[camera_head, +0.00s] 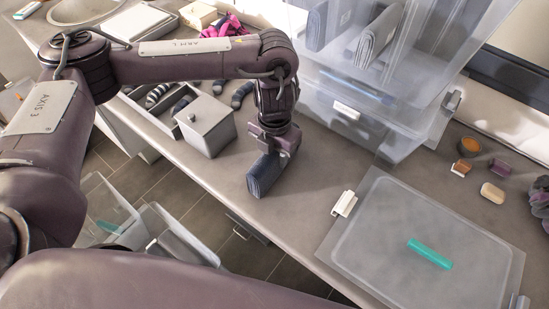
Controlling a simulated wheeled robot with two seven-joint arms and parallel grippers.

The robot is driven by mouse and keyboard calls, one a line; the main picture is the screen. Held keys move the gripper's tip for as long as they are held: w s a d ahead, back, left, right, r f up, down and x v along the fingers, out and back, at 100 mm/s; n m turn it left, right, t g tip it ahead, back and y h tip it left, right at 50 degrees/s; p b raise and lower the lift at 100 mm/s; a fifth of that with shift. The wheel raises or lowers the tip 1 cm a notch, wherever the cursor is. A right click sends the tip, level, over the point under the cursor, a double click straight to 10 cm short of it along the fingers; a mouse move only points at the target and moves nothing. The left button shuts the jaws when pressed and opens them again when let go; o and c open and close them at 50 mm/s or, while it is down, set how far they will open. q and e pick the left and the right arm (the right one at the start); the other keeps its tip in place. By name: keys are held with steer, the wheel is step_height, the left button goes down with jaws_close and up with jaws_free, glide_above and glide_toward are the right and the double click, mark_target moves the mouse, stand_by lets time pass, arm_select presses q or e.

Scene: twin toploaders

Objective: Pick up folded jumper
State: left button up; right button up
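A dark blue-grey folded jumper (265,175) stands on edge at the counter, near its front edge. My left gripper (273,150) is directly above it, pointing down, with its fingers around or against the top of the bundle. The fingertips are partly hidden, so I cannot tell whether they are closed on it. Other grey folded garments (376,37) stand inside the clear plastic bin at the back. My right gripper is not in view.
A grey lidded box (206,125) stands just left of the jumper, beside a tray of rolled socks (157,95). Stacked clear bins (350,85) stand behind. A clear lid (415,245) with a teal strip lies at right.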

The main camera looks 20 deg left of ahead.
arm_select(q)
steer(key=c, duration=0.5)
steer(key=shift+o, duration=0.2)
steer(key=shift+r, duration=0.1)
step_height(320, 180, up, 20)
